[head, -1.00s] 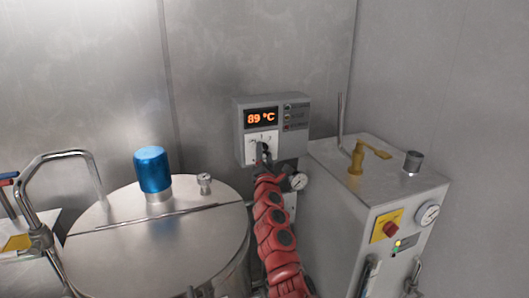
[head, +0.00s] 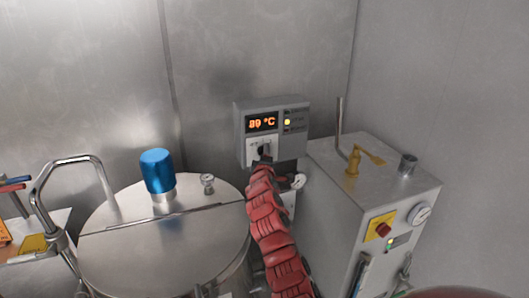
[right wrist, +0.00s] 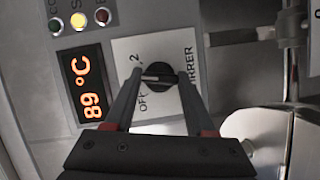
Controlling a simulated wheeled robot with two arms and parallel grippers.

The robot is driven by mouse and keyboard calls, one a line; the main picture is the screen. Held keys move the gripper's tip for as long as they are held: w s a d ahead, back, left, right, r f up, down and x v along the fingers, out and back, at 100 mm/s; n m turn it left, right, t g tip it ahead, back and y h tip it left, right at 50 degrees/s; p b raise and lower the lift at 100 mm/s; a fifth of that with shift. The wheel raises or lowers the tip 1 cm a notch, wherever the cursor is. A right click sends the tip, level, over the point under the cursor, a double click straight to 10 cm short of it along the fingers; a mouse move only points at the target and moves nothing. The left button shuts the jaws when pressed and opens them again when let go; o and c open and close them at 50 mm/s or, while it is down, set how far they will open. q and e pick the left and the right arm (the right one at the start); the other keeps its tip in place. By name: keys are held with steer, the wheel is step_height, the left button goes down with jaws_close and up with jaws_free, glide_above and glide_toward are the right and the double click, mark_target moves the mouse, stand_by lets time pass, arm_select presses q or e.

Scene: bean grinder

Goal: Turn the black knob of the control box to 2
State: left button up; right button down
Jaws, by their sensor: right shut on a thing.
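The control box (head: 240,133) is grey and fixed to the back wall, with an orange display reading 89 °C (right wrist: 88,86). Its black knob (right wrist: 158,75) sits on a white plate in the right wrist view. The knob's white mark points left there, between the printed OFF (right wrist: 150,103) and 2 (right wrist: 135,58). My right gripper (right wrist: 160,80) is shut on the knob, one finger on each side. In the head view my red right arm rises to the box, and the gripper (head: 263,156) partly hides the knob. The yellow lamp (right wrist: 78,20) is lit. My left gripper is out of view.
A steel vessel (head: 150,262) with a blue cap (head: 157,170) stands left of my arm. A small gauge (head: 299,181) sits just below the box.

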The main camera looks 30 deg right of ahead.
steer(key=shift+d+m+g+y+b, duration=0.1)
steer(key=shift+m+g+y+b, duration=0.15)
steer(key=shift+m+y+b, duration=0.65)
steer(key=shift+m+g+y+b, duration=0.25)
steer(key=shift+m+y, duration=0.05)
steer(key=shift+m, duration=1.2)
steer(key=shift+c, duration=1.2)
jaws_free()
steer(key=shift+r, duration=0.1)
steer(key=shift+s, duration=0.15)
